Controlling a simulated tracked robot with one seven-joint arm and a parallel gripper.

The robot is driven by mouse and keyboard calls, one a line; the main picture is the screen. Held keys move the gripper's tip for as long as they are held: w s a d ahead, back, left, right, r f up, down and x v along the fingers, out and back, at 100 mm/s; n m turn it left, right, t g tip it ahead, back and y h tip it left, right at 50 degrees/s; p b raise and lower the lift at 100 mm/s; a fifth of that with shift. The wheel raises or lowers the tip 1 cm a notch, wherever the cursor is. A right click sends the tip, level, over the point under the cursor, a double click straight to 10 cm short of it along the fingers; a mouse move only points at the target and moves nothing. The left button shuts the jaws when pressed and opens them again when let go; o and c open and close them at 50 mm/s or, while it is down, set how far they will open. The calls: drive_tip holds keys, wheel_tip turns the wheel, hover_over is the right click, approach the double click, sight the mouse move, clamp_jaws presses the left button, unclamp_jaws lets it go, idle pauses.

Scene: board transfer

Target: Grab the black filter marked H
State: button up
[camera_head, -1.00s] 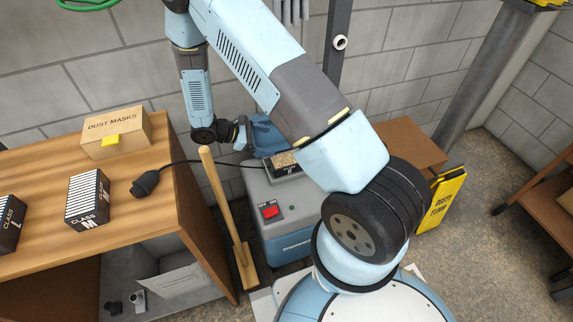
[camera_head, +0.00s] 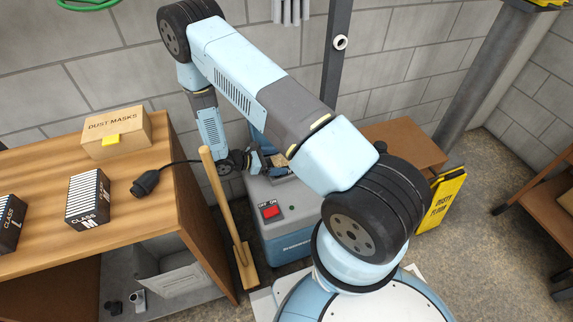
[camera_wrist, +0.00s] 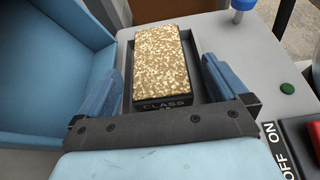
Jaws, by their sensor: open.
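A dark filter block (camera_wrist: 161,70) with a dusty, speckled tan top sits in a recess of the grey machine. Its near black side reads CLASS; the mark below is hidden by my gripper, so I cannot read an H. In the head view it is partly visible (camera_head: 280,160). My gripper (camera_wrist: 162,66) is open, its blue fingers on the left and right of the block. Gaps show beside the block, and nothing is gripped. In the head view my gripper (camera_head: 254,161) is low over the machine.
The grey machine (camera_head: 284,198) has a red OFF/ON switch (camera_head: 270,212). Its blue lid (camera_wrist: 50,60) stands open at left. A wooden-handled tool (camera_head: 224,205) leans close by. The bench (camera_head: 130,215) holds a dust masks box (camera_head: 115,133) and two CLASS filters (camera_head: 88,199) (camera_head: 9,222).

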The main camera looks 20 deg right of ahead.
sight(283, 161)
drive_tip(key=x, duration=0.3)
drive_tip(key=shift+d+f, duration=0.1)
drive_tip(key=shift+d, duration=0.15)
drive_tip(key=shift+c, duration=0.2)
drive_tip(key=shift+w, duration=0.1)
drive_tip(key=c, duration=1.1)
